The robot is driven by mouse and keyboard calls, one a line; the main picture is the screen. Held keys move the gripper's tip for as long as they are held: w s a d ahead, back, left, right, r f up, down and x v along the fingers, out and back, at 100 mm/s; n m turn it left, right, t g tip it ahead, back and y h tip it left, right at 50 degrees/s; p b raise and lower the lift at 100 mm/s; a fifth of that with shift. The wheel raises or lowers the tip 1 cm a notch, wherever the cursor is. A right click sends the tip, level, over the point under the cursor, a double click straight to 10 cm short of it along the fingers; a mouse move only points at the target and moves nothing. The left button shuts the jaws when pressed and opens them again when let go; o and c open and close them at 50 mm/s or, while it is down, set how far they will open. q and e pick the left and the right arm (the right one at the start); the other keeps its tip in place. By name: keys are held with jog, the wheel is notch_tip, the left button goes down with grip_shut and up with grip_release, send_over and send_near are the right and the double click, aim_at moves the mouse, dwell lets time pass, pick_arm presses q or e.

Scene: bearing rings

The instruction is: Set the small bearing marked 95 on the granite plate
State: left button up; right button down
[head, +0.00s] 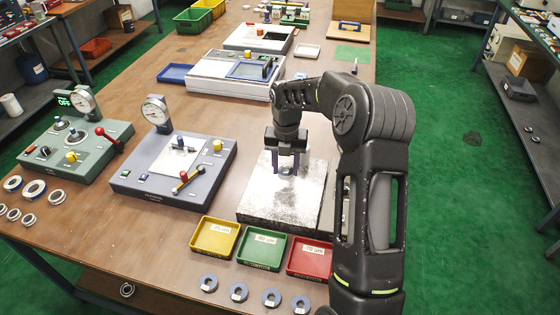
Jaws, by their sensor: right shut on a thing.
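The granite plate (262,208) is a speckled grey slab in the middle of the table. My right gripper (286,172) points down over its upper part and is shut on a small bearing ring (285,170). The ring is mostly hidden between the fingers, and I cannot read its mark. I cannot tell whether it touches the plate or hangs just above it. My left gripper is not in view.
Yellow (214,237), green (262,251) and red (309,258) trays stand in front of the plate. Several tagged rings (208,283) lie along the front edge, and more rings (35,190) at the left. A blue-grey gauge stand (135,180) stands left of the plate.

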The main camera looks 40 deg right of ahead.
jog(key=shift+s, duration=0.2)
notch_tip(320, 180, down, 3)
jog(key=shift+r+b, duration=0.15)
jog(key=shift+b, duration=0.85)
jog(key=shift+w+f+b, duration=0.1)
jog(key=shift+f+b, duration=0.3)
jog(key=shift+f, duration=0.25)
jog(key=shift+f, duration=0.15)
jog(key=c, duration=0.7)
grip_release()
jog(key=shift+r+b, duration=0.7)
jog(key=shift+r, duration=3.2)
